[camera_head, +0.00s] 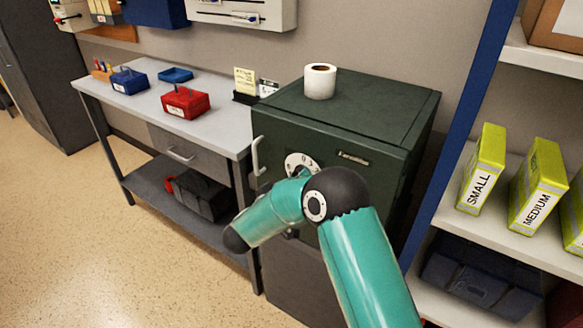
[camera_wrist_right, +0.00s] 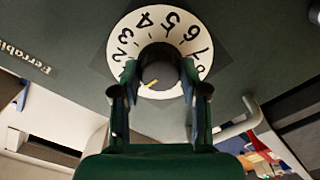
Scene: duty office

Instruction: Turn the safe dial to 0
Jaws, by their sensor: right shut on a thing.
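The dark green safe (camera_head: 345,158) stands right of the workbench, with a white dial (camera_head: 298,160) on its front. My right arm covers the lower part of the dial. In the wrist view the white dial ring (camera_wrist_right: 165,20) carries black digits, 2 to 7 readable, upside down or tilted. Its dark centre knob (camera_wrist_right: 158,60) has a short yellow mark at the lower left in that picture. My right gripper (camera_wrist_right: 159,78) is shut on the knob, one finger on each side. The fingers hide the ring's lower part. My left gripper is out of view.
The safe's pale handle (camera_head: 256,157) stands out left of the dial. A paper roll (camera_head: 320,81) is on the safe top. The workbench (camera_head: 140,100) holds red and blue boxes. Right, a shelf (camera_head: 516,222) holds yellow-green boxes behind a blue post (camera_head: 470,110).

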